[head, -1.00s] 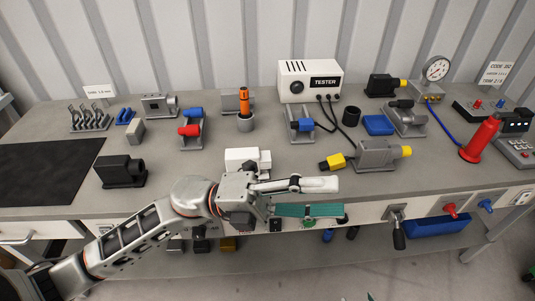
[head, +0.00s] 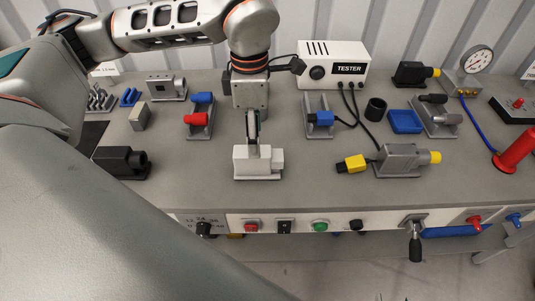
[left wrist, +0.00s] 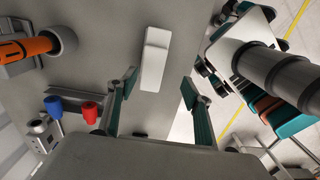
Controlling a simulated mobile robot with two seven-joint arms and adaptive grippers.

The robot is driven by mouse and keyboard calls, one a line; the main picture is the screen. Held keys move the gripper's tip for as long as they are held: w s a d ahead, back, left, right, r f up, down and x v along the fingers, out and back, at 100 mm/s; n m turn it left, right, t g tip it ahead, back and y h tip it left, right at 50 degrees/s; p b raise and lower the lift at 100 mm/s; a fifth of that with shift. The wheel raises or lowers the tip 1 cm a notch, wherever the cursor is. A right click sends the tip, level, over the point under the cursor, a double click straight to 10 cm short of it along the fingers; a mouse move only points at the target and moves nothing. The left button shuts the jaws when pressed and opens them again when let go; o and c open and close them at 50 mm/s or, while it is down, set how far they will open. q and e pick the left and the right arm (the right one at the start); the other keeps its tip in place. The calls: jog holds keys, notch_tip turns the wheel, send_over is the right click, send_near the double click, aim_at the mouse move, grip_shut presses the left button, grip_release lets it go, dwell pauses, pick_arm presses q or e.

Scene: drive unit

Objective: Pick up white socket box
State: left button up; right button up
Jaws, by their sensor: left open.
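The white socket box (head: 258,168) sits on the grey workbench, near the front edge and in the middle of the head view. My left gripper (head: 252,138) points down just over its back side, with one finger visible in line with the box. In the left wrist view, the box (left wrist: 154,62) lies ahead of the open gripper (left wrist: 160,86), between the lines of the two spread fingers. No grip on it shows. The exact gap between fingertips and box cannot be told. My right gripper is not in view.
A red connector on a bracket (head: 200,120) stands to the left. A black housing (head: 120,161) lies at far left. Bench around the white box is clear.

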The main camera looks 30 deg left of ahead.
aim_at(258, 162)
pick_arm(q)
jog(key=shift+w+a, duration=0.15)
jog(key=shift+a, duration=0.1)
notch_tip(258, 162, down, 3)
jog(key=shift+r, duration=0.2)
jog(key=f, duration=0.5)
jog(key=shift+w+a, duration=0.2)
jog(key=shift+w, duration=0.1)
jog(key=c, duration=1.3)
jog(key=shift+c, duration=0.6)
jog(key=shift+r, duration=0.2)
grip_shut()
